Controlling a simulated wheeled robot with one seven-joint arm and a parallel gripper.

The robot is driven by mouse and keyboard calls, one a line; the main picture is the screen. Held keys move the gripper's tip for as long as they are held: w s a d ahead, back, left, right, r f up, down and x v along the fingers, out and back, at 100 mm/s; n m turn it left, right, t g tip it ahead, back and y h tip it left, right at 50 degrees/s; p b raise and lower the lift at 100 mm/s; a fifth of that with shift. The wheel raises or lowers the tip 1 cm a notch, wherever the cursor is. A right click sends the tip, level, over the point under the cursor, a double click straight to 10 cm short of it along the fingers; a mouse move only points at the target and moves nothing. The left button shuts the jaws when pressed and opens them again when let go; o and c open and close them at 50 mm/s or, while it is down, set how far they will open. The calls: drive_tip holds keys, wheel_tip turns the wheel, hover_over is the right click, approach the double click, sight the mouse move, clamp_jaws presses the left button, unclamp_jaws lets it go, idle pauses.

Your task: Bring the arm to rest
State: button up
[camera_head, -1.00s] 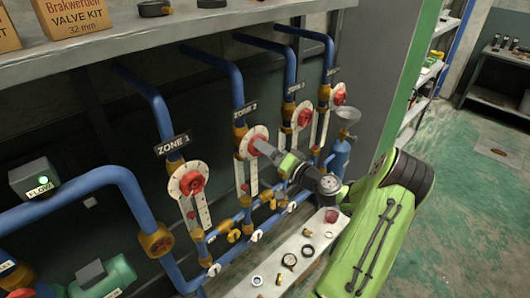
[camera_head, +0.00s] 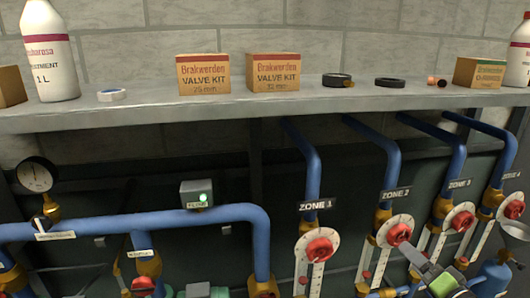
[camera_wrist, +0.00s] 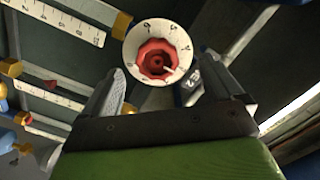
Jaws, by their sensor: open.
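My gripper (camera_head: 412,255) is at the lower right of the head view, in front of the red ZONE 2 knob (camera_head: 398,235). In the wrist view my gripper (camera_wrist: 170,82) is open, with one finger on each side and nothing held between them. A red knob on a white numbered dial (camera_wrist: 174,32) faces it, seen beyond and between the fingers. I cannot tell how small the gap between fingertips and knob is. Most of my arm is below the head view's edge.
Red knobs for ZONE 1 (camera_head: 319,247), ZONE 3 (camera_head: 463,220) and ZONE 4 (camera_head: 514,209) flank it on blue pipes. A shelf (camera_head: 200,113) with boxes and bottles runs above. A pressure gauge (camera_head: 35,175) and a lit green flow indicator (camera_head: 196,194) are at left.

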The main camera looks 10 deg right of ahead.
drive_tip(key=a+n+g+y, duration=0.3)
drive_tip(key=a+n+g, duration=0.65)
drive_tip(key=a, duration=1.35)
drive_tip(key=s+a+r+g+h, duration=0.1)
drive_tip(key=s+a+r+h, duration=0.1)
drive_tip(key=s, duration=0.7)
drive_tip(key=s+a+r+g+h, duration=0.1)
drive_tip(key=s+a+r+h, duration=0.1)
drive_tip(key=s, duration=0.8)
drive_tip(key=shift+s+a+r+h, duration=0.25)
drive_tip(key=shift+a+r, duration=0.3)
drive_tip(key=shift+a, duration=0.45)
drive_tip(key=shift+d, duration=0.1)
drive_tip(key=shift+w, duration=0.2)
